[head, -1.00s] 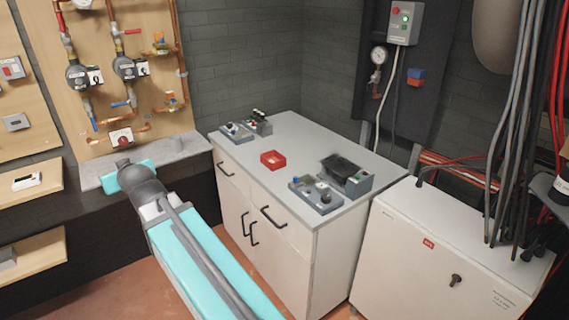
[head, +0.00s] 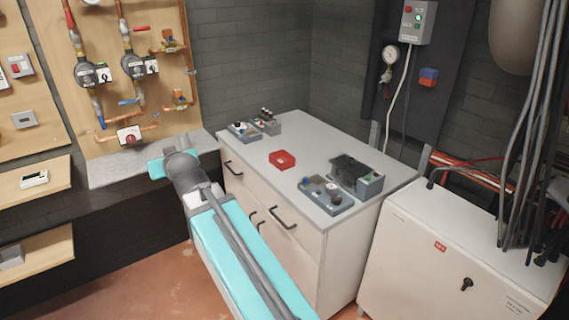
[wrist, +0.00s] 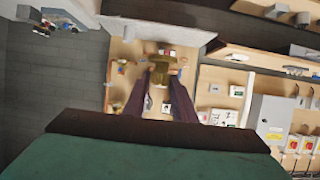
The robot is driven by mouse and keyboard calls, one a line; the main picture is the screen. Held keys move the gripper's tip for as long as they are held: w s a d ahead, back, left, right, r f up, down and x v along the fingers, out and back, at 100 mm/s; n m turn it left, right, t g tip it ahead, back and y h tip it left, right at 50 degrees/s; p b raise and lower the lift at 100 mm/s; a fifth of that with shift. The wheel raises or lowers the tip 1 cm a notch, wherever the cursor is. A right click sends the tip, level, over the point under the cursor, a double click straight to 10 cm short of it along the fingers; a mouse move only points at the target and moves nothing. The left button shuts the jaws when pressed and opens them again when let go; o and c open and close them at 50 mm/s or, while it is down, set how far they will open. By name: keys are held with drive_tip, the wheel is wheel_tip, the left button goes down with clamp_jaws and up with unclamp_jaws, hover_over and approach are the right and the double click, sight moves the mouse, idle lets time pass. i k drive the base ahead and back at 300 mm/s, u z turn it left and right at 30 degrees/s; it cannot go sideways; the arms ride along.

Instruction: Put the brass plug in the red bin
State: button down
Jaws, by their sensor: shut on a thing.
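The brass plug (wrist: 160,66) is between the fingertips of my gripper (wrist: 161,80) in the wrist view. The two dark fingers are shut on it and it is held in the air. In the head view my arm reaches out left of the grey-topped cabinet, and it hides the gripper and the plug. The red bin (head: 282,160) is a small open box on the middle of the cabinet top (head: 317,142), to the right of my arm's end.
A grey control box with knobs (head: 326,194) and a dark-topped box (head: 357,175) stand right of the bin. Two small devices (head: 254,126) stand at the back left of the top. A pipe board (head: 120,60) is on the wall behind my arm.

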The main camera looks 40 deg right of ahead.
sight(282, 160)
drive_tip(key=u, duration=0.15)
drive_tip(key=i, duration=0.8)
drive_tip(key=u, duration=0.95)
